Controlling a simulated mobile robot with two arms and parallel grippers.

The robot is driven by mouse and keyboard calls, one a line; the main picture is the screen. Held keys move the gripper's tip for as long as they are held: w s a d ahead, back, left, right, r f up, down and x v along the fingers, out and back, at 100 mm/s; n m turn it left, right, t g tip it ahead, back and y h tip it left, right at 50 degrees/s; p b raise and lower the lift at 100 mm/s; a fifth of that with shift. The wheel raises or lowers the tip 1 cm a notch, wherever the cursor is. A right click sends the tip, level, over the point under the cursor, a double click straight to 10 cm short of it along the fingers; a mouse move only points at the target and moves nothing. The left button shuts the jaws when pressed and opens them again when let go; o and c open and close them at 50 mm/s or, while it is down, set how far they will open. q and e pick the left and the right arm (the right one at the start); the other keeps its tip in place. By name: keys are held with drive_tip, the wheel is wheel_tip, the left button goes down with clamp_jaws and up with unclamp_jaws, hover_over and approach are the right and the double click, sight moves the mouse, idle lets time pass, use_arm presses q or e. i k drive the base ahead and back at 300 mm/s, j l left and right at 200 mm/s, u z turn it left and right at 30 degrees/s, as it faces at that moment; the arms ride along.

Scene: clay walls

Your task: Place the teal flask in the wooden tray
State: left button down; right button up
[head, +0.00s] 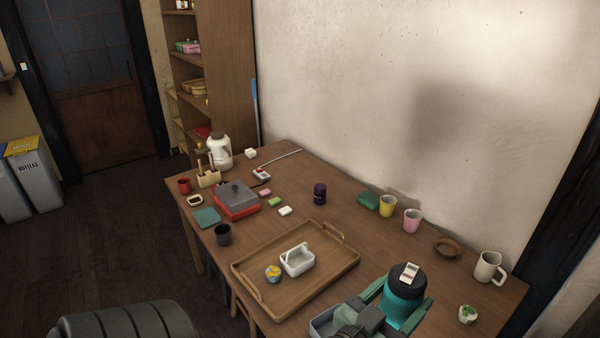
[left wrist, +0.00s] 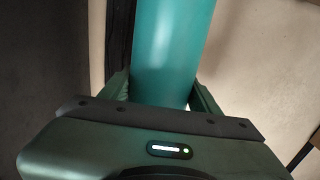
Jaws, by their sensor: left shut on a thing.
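The teal flask (head: 401,304) has a black lid with a pale handle on top and stands upright at the lower right of the head view. My left gripper (head: 397,296) is shut on it, with green fingers on either side of its body. In the left wrist view the flask (left wrist: 170,50) fills the space between the fingers (left wrist: 162,92). The wooden tray (head: 336,270) lies on the table to the left of the flask. My right gripper is not in view.
Bare tray floor shows right of the basket. A white mug (head: 489,267), a small potted plant (head: 467,314), a wooden bowl (head: 447,248), and pink (head: 412,220) and yellow (head: 387,206) cups stand to the right. A dark cup (head: 223,235) is left of the tray.

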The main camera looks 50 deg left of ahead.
sight(318, 252)
drive_tip(key=i+j+u, duration=0.15)
drive_tip(key=j, duration=0.3)
drive_tip(key=j+u, duration=0.15)
drive_tip(key=j, duration=0.25)
drive_tip(key=i+j+u, duration=0.15)
drive_tip(key=j, duration=0.25)
drive_tip(key=i+u, duration=0.1)
drive_tip(key=i, duration=0.15)
